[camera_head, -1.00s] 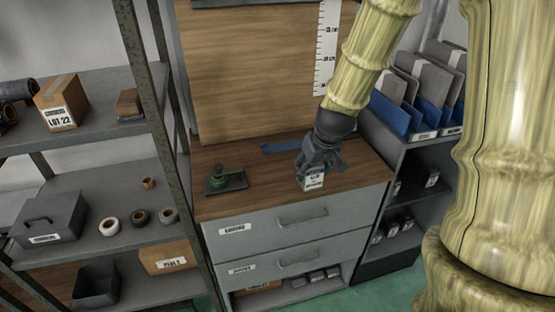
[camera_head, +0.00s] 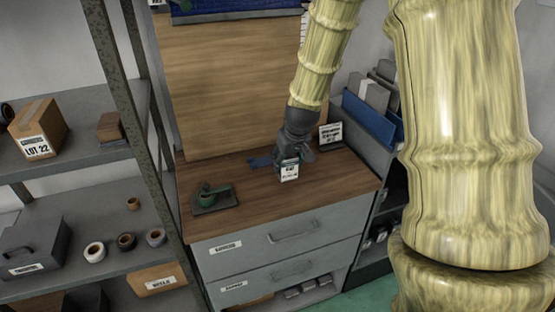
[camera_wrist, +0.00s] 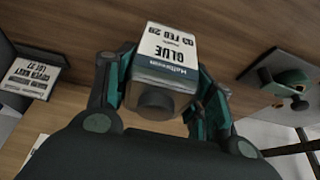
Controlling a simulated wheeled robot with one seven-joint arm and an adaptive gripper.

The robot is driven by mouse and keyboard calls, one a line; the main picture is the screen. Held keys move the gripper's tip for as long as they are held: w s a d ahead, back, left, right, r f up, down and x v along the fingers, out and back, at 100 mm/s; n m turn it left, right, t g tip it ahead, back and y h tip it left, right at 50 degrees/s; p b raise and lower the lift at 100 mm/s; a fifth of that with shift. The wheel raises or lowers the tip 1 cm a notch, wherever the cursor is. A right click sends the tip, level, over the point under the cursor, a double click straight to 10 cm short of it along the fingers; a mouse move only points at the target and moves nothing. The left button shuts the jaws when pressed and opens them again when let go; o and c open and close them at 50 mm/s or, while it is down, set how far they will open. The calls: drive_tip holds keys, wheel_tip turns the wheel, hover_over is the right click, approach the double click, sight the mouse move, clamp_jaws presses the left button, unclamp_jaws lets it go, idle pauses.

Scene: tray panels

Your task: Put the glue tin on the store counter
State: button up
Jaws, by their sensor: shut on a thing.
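The glue tin (camera_head: 289,173) is a small squarish tin with a white label, over the wooden counter top (camera_head: 255,207). In the wrist view the glue tin (camera_wrist: 166,62) shows the word GLUE on its label and a dark round cap facing the camera. My gripper (camera_head: 290,158) is shut on it, and in the wrist view my gripper's (camera_wrist: 165,85) teal-sided fingers stand on either side of it. I cannot tell whether the tin touches the counter.
A green tool on a dark base (camera_head: 212,197) stands at the counter's left. Shelving (camera_head: 70,210) stands left. The counter's front is clear.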

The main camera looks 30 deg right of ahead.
drive_tip(key=w+f+p, duration=0.1)
drive_tip(key=w+f, duration=0.1)
drive_tip(key=w+f+p, duration=0.1)
drive_tip(key=w+f, duration=0.1)
drive_tip(key=w, duration=0.1)
drive_tip(key=shift+a, duration=0.1)
idle(0.5)
drive_tip(key=shift+a+f, duration=0.1)
drive_tip(key=o, duration=1.2)
drive_tip(key=shift+o, duration=0.2)
drive_tip(key=shift+b+v, duration=0.85)
drive_tip(key=shift+v, duration=5.25)
